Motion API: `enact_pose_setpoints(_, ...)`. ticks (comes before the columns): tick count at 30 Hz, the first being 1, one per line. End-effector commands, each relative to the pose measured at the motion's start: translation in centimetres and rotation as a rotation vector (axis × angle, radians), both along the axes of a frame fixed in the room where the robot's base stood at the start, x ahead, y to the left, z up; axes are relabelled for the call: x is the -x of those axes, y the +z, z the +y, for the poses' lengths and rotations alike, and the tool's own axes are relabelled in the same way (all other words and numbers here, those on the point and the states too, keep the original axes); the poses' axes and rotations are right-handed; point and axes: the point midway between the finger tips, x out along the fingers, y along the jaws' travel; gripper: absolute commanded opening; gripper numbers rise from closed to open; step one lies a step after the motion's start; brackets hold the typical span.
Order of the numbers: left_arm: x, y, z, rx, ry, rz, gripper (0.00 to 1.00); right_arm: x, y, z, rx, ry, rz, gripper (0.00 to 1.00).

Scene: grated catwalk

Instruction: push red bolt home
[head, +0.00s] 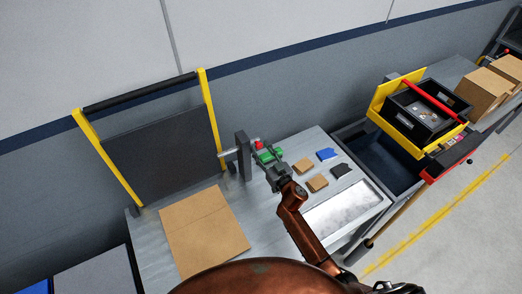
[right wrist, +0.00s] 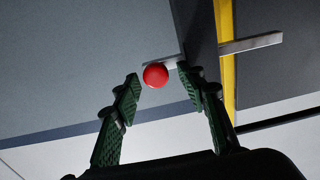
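The red bolt knob (head: 258,145) sits at the end of a silver bar (head: 228,155) that crosses a dark upright post (head: 242,158) on the grey bench. In the right wrist view the round red knob (right wrist: 155,75) lies between or just beyond my fingertips, and the bar (right wrist: 250,44) shows on both sides of the post (right wrist: 198,30). My right gripper (head: 266,155) has its green fingers spread around the knob's position; the right wrist view shows the gripper (right wrist: 158,77) open. Contact with the knob cannot be told. My left gripper is not in view.
A yellow-framed dark panel (head: 160,145) stands left of the post. A brown cardboard sheet (head: 205,230), small tan blocks (head: 317,183), a blue piece (head: 326,154) and a black piece (head: 341,171) lie on the bench (head: 152,240). A black bin (head: 400,106) stands at right.

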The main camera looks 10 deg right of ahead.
Motion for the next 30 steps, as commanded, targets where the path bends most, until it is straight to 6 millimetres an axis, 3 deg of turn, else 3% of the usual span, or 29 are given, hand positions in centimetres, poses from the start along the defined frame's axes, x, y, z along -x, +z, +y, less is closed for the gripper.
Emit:
enact_pose_setpoints(5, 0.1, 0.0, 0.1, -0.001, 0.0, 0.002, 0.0, 1.1, 0.0, -0.4, 0.002, 0.0, -0.001, 0.4)
enact_pose_setpoints(18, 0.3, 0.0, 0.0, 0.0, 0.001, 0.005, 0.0, 6.8, -0.1, -2.1, 0.0, 0.001, 0.001, 0.4)
enact_pose_setpoints(30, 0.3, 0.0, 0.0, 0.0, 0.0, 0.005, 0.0, 7.6, -0.1, -2.3, 0.0, 0.002, 0.001, 0.4)
